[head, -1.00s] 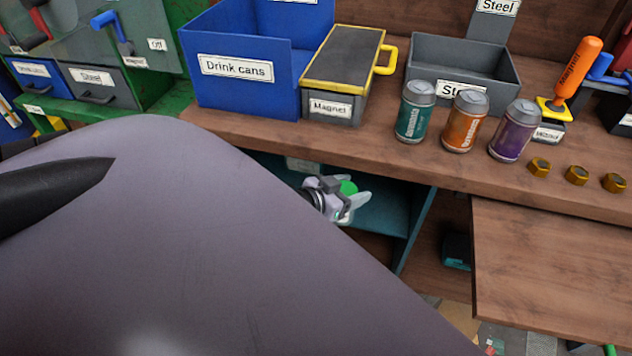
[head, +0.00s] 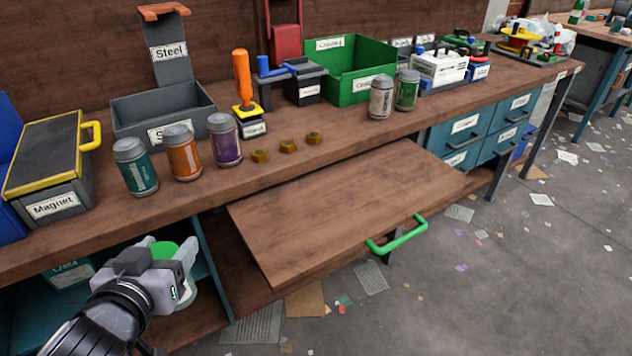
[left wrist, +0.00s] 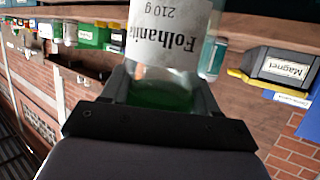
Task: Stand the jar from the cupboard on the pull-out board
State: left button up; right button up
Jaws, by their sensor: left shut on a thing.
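The glass jar has a green lid (head: 164,250) and a white label, readable upside down in the left wrist view (left wrist: 168,35). My left gripper (head: 166,256) is shut on it at the lid end. In the head view the gripper is at the lower left, below the bench top by the open cupboard, left of the board; most of the jar's body is hidden behind the gripper. The pull-out board (head: 330,205) is out below the bench top, bare, with a green handle (head: 398,236). My right gripper is not in view.
Drink cans (head: 183,152) and brass nuts (head: 287,146) stand along the bench's front edge above the board. A teal cupboard partition (head: 213,270) stands between gripper and board. Air over the board is clear. Paper scraps litter the floor.

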aim_at(311, 216)
jog(key=i+l+u, duration=0.1)
jog(key=l, duration=0.35)
jog(key=i+l+u, duration=0.15)
jog(key=l, duration=0.3)
jog(key=i+l+u, duration=0.1)
jog(key=l, duration=0.35)
jog(key=i+l+u, duration=0.1)
jog(key=l, duration=0.4)
jog(key=i+l+u, duration=0.15)
jog(key=l, duration=0.35)
